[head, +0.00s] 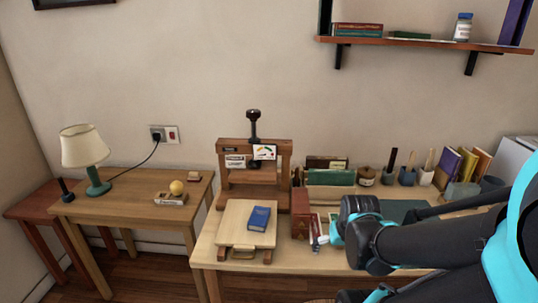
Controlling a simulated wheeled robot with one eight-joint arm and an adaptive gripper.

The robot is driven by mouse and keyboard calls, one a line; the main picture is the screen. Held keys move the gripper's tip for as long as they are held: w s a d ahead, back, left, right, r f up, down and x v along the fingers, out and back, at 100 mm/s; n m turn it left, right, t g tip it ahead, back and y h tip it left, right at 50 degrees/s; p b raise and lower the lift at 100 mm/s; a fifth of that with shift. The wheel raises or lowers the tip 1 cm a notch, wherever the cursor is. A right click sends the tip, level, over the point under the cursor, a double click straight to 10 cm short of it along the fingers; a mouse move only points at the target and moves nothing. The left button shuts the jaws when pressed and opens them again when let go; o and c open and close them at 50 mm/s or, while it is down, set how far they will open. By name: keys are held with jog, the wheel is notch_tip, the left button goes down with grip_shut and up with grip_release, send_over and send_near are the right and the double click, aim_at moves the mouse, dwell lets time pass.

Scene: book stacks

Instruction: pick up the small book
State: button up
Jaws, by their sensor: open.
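A small blue book (259,218) lies flat on the pale board (232,232) of a wooden book press, in the middle of the head view. Its top face is uncovered. My arm reaches in from the right edge, and its bent black and teal part is to the right of the book, apart from it. I cannot make out my gripper's fingers in this view.
The press frame (224,177) with a dark screw handle stands behind the board. Dark red books (300,213) stand just right of it. A green lamp (97,181) and a yellow ball (177,187) are on the left table. A wall shelf (420,42) hangs above.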

jog(key=w+a+r+n, duration=0.2)
jog(key=w+a+r, duration=0.1)
jog(key=w+a+r+n+g, duration=0.1)
jog(key=w+a+r+n, duration=0.2)
jog(key=w+a, duration=0.1)
jog(key=w+a+r+n+g, duration=0.1)
jog(key=w+a+r+n, duration=0.1)
jog(key=w+a+r, duration=0.1)
jog(key=shift+w+a+r+n+y, duration=0.2)
jog(key=shift+w+n+y, duration=0.1)
jog(key=shift+w+n, duration=0.15)
notch_tip(320, 180, up, 8)
jog(key=n+g, duration=0.2)
jog(key=n, duration=0.6)
send_over(259, 215)
notch_tip(259, 215, down, 17)
jog(key=shift+s+d+f, duration=0.1)
jog(key=c, duration=1)
